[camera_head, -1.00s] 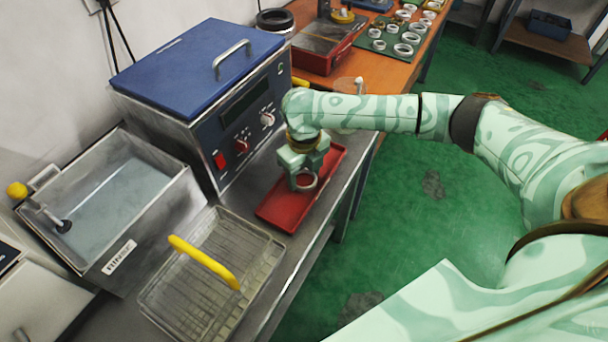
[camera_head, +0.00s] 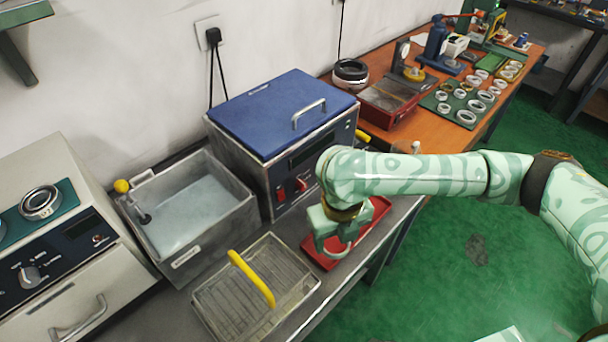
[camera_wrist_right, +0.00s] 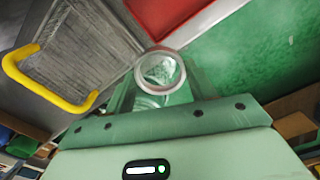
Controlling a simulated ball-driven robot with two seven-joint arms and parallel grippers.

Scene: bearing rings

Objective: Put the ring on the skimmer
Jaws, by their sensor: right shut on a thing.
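My right gripper (camera_head: 328,244) is shut on a pale metal ring, above the left side of the red tray (camera_head: 378,212). The right wrist view shows the ring (camera_wrist_right: 160,54) upright between the fingers, its opening facing the camera. In the head view the ring is hard to tell from the fingers. A wire basket (camera_head: 290,297) with a yellow arched handle (camera_head: 251,278) lies on the steel bench, left of the gripper; it also shows in the right wrist view (camera_wrist_right: 90,40). I cannot tell for sure whether this is the skimmer. My left gripper is not in view.
A steel rinse tank (camera_head: 222,235) with liquid stands behind the basket. A blue-lidded machine (camera_head: 283,110) stands behind the red tray. A pale machine (camera_head: 70,275) with a ring on top is at left. The orange table (camera_head: 412,128) holds several rings on a green mat.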

